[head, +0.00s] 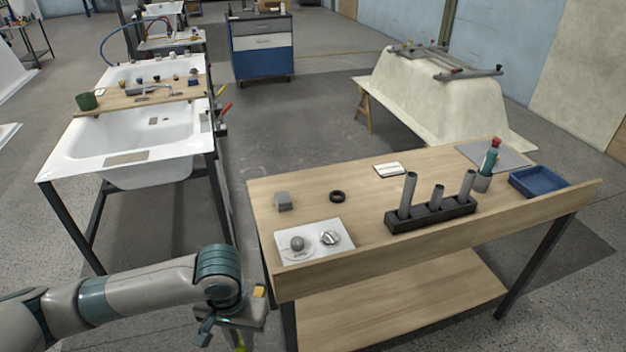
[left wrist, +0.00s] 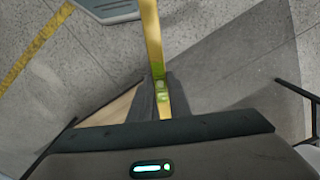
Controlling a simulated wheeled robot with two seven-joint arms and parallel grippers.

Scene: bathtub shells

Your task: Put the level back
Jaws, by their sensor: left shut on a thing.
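The level (left wrist: 152,42) is a long, thin yellow bar with a green vial in the left wrist view. My left gripper (left wrist: 162,98) is shut on it, with dark fingers on either side of the bar. In the head view my left gripper (head: 238,326) is low at the front, left of the wooden workbench (head: 345,232) and apart from its top. Only a small yellow end of the level (head: 259,291) shows clearly there; the arm and gripper hide much of the rest. My right gripper is not in view.
Floor between is clear.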

